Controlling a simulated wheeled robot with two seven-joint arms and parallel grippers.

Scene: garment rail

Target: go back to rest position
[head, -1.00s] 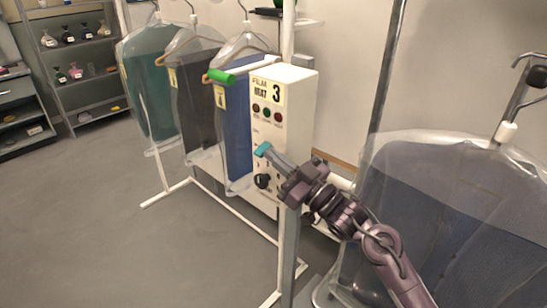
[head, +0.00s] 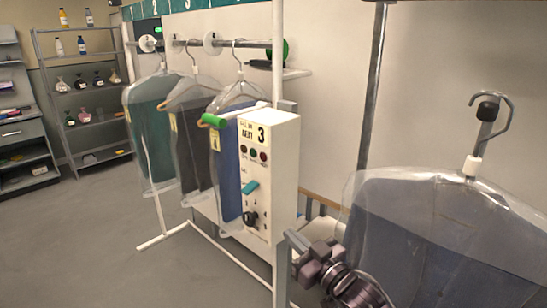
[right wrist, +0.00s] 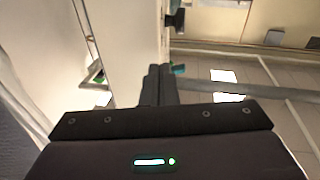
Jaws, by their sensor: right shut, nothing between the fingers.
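My right gripper (head: 292,238) is low in the head view, just right of the lower part of the white control box (head: 283,165). Its fingers (right wrist: 158,85) are shut with nothing between them. The gripper is apart from the lever. A small teal piece (right wrist: 178,69) shows beside the fingertips in the right wrist view. My left gripper is in neither view.
Bagged garments hang on the rail at left, the blue one (head: 227,170) nearest the box. A large bagged dark garment (head: 440,235) hangs at right, close to my right arm. Shelves (head: 85,130) with bottles stand at the back left. The grey floor (head: 110,250) at left is clear.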

